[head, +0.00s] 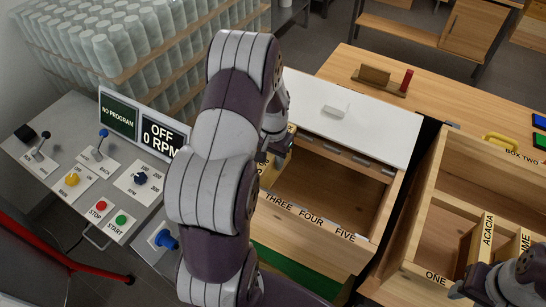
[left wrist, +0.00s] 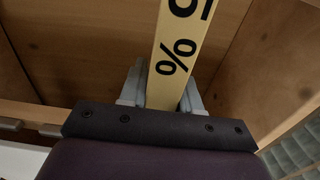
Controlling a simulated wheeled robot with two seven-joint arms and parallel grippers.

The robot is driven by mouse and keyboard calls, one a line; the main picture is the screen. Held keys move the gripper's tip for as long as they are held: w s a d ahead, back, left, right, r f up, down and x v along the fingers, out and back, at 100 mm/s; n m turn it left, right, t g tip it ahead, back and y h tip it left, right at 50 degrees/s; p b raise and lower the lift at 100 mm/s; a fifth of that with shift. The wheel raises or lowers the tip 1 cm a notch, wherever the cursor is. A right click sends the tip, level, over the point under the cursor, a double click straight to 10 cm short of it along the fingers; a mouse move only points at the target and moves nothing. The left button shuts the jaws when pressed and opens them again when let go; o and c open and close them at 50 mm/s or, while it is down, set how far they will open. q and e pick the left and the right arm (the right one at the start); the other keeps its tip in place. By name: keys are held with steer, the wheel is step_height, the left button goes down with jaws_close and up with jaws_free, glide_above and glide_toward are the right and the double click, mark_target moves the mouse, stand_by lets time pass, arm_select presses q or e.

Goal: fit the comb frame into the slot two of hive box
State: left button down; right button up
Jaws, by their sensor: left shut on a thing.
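My left gripper (left wrist: 160,95) is shut on a pale yellow bar with black lettering, including a "%" sign, which I take to be the comb frame (left wrist: 183,45). In the left wrist view, wooden walls surround it. In the head view my left arm covers most of the gripper and frame; a yellow piece shows at the box's left end. The hive box (head: 345,185) is an open wooden box with THREE, FOUR and FIVE on its front edge. Labels further left, including slot two, are hidden. My right gripper (head: 468,287) is at the lower right; its jaws are unclear.
A white lid panel (head: 345,112) lies behind the hive box opening. A second wooden box (head: 420,240) at right holds frames marked ACACIA (head: 487,232) and partly hidden "IME". A control panel (head: 75,165) and stacked jars (head: 125,45) stand left.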

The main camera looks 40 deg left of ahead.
arm_select(q)
steer(key=shift+f+b, duration=0.5)
steer(key=shift+f, duration=0.25)
steer(key=c, duration=0.7)
jaws_free()
steer(key=shift+r, duration=0.4)
step_height(320, 180, up, 12)
steer(key=shift+b, duration=1.2)
steer(key=shift+f, duration=0.1)
